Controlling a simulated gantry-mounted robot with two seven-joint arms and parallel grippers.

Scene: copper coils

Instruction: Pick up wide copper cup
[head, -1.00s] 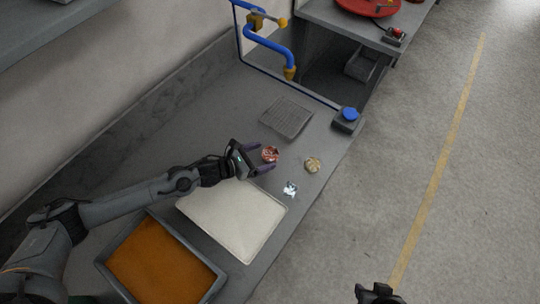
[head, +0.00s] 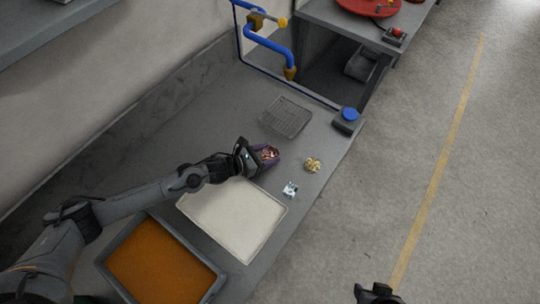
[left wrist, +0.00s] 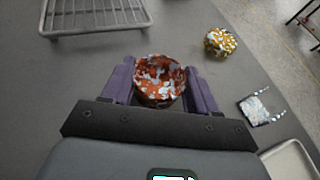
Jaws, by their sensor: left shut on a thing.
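The wide copper cup (left wrist: 158,82) is reddish with pale patches and sits on the grey counter, between the purple fingers of my left gripper (left wrist: 160,88) in the left wrist view. In the head view the cup (head: 269,153) shows at the tips of my left gripper (head: 266,155), which is shut on it. The cup looks upright. The fingers cover its sides. My right gripper (head: 378,292) shows only in part at the bottom edge of the head view, over the floor, and its fingers cannot be made out.
A gold-coloured piece (head: 313,165) and a small silvery piece (head: 290,189) lie right of the cup. A wire rack (head: 287,117) lies beyond it. A white tray (head: 247,252) and a tray of orange-brown material (head: 213,290) are nearer. A blue-button box (head: 346,120) stands at the counter edge.

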